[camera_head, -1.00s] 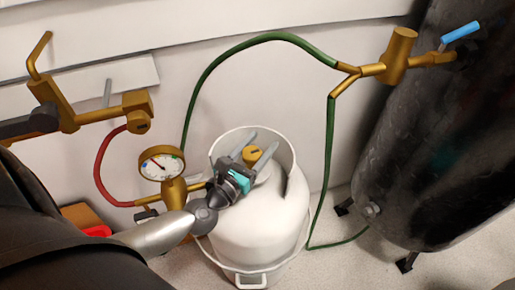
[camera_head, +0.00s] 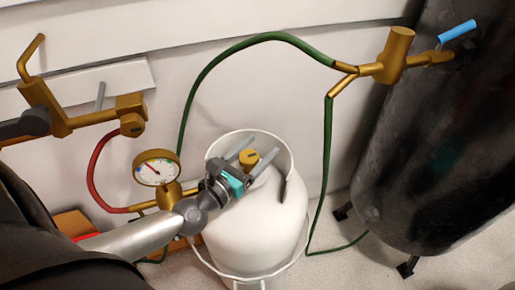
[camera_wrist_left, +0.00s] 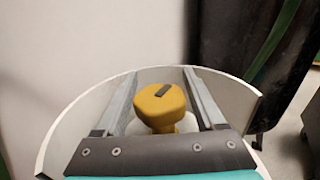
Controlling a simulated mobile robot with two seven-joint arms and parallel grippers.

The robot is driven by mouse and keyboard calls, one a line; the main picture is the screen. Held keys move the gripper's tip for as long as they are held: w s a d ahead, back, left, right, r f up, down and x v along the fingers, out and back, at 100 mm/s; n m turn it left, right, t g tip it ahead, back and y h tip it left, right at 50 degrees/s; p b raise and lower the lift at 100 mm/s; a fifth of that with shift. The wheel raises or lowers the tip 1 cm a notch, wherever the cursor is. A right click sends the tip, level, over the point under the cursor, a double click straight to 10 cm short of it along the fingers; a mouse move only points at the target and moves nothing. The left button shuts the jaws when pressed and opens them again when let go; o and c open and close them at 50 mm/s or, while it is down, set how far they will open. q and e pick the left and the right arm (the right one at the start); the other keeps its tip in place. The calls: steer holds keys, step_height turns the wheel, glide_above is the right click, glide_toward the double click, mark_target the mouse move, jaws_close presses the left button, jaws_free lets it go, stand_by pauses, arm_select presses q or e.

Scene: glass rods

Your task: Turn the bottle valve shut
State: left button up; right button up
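The white gas bottle (camera_head: 255,232) stands upright on the floor, with a raised white collar (camera_head: 284,150) around its top. Its valve is a brass-yellow knob (camera_head: 248,157) inside the collar, with a dark mark on top. My left gripper (camera_head: 256,152) reaches in from the left, with its fingers spread on either side of the knob. The left wrist view shows the knob (camera_wrist_left: 160,105) between the two grey fingers, with a visible gap at each side. Contact lower down is hard to tell. My right gripper is in neither view.
A brass pressure gauge (camera_head: 158,168) is beside the bottle's left, with a red hose (camera_head: 97,178). A green hose (camera_head: 230,52) arches behind to a brass fitting (camera_head: 392,58). A large black tank (camera_head: 430,150) stands at right. A brown box (camera_head: 75,222) is at lower left.

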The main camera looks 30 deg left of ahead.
mark_target(242, 165)
arm_select(q)
steer(key=shift+o, duration=1.2)
steer(key=shift+s, duration=0.65)
steer(key=s, duration=0.5)
steer(key=s+a, duration=0.1)
steer(key=s, duration=0.1)
steer(key=shift+s, duration=0.2)
steer(key=s+a+p, duration=0.1)
steer(key=s, duration=0.5)
steer(key=shift+s, duration=0.25)
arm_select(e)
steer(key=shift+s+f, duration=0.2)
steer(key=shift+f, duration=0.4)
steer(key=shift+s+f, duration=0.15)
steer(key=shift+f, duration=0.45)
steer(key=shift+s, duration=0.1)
